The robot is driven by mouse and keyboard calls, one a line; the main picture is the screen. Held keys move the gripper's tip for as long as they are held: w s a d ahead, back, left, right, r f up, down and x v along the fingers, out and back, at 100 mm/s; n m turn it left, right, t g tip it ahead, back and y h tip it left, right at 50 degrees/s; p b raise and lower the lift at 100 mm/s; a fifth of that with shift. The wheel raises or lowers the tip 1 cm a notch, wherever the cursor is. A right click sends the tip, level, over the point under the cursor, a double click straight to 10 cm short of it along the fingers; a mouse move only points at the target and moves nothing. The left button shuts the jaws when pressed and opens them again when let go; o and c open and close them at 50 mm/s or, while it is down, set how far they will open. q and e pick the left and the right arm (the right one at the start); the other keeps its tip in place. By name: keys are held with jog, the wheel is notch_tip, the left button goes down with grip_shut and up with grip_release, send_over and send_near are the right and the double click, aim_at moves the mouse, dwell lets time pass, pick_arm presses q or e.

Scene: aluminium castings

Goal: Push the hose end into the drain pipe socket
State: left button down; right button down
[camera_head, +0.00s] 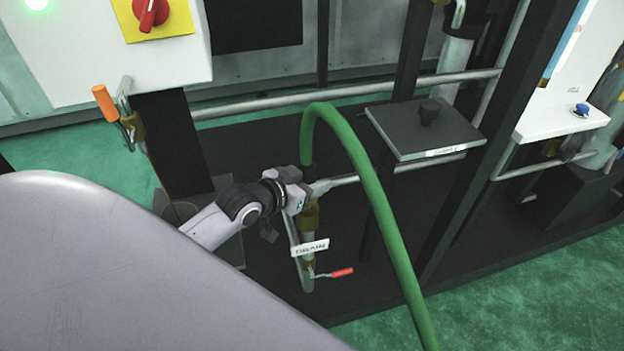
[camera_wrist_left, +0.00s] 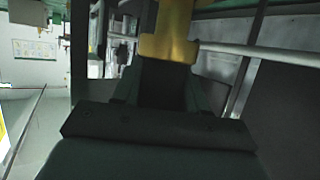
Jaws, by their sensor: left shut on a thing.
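The green hose (camera_head: 370,185) arches up from my left gripper and runs down to the lower right. My left gripper (camera_head: 310,188) is shut on the hose near its end, which points down. The tip is hidden by the gripper. The brass drain pipe socket (camera_head: 310,216) stands upright just below the gripper, above a tag reading DRAIN (camera_head: 310,247). I cannot tell whether the tip is inside the socket or just above it. In the left wrist view a brass part (camera_wrist_left: 168,38) meets a dark piece between the fingers (camera_wrist_left: 163,85). My right gripper is not in view.
A red valve handle (camera_head: 342,272) sticks out below the tag. A grey plate with a black knob (camera_head: 425,135) is at the right. A horizontal metal rail (camera_head: 270,104) runs behind. An orange-handled valve (camera_head: 105,103) is at the left, below a white panel.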

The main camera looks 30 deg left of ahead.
pick_arm(q)
jog(key=shift+f+b, duration=0.6)
jog(key=shift+f, duration=0.5)
jog(key=c, duration=0.5)
grip_release()
jog(key=shift+f, duration=0.1)
jog(key=shift+s, duration=0.1)
jog(key=shift+p+v, duration=0.4)
jog(key=shift+v, duration=3.1)
